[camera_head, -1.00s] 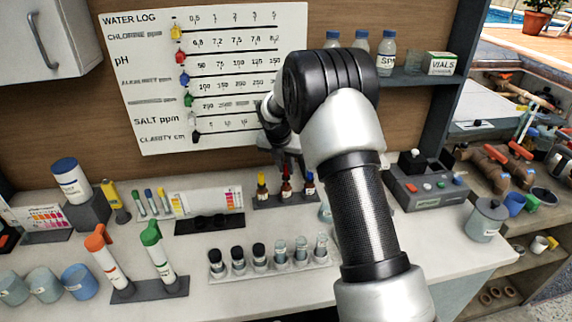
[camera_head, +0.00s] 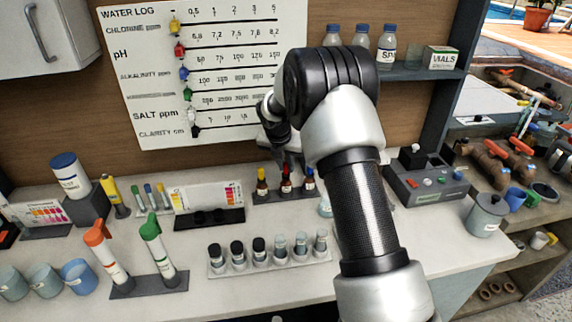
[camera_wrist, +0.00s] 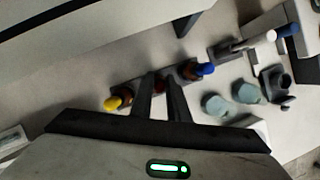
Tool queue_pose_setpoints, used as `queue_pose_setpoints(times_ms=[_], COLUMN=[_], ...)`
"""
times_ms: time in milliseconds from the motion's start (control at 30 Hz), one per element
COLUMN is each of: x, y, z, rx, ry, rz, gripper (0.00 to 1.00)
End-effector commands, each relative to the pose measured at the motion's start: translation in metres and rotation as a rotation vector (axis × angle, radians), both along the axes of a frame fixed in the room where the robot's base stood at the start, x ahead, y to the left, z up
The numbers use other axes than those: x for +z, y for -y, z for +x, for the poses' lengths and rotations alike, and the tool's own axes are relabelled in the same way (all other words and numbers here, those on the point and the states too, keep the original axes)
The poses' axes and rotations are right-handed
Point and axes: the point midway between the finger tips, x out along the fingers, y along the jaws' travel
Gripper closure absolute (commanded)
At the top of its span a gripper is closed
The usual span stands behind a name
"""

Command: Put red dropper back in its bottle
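The red dropper (camera_head: 286,171) stands upright at the mouth of the middle brown bottle (camera_head: 286,186); whether it is fully seated is hard to tell. In the wrist view its dark red top (camera_wrist: 160,86) shows between my fingers. My gripper (camera_head: 288,165) points down over that bottle and appears shut on the red dropper; it also shows in the wrist view (camera_wrist: 161,84). The bottle stands in a dark rack (camera_head: 268,199), between a yellow-topped bottle (camera_head: 262,184) and a blue-topped bottle (camera_head: 309,181). My fingers partly hide the bottle in the wrist view.
A rack of vials (camera_head: 268,263) stands in front. A colour chart (camera_head: 208,198) is to the left, and a grey device (camera_head: 428,184) to the right. The water log board (camera_head: 205,75) is on the wall behind. Bare counter lies in front of the bottle rack.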

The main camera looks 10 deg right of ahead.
Motion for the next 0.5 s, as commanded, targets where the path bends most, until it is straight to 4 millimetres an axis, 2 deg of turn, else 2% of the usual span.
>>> queue_pose_setpoints(times_ms=[500], x=[-0.0069], y=[0.0002], z=[-0.0001], rx=[0.0], ry=[0.0], rz=[0.0], gripper=[0.9])
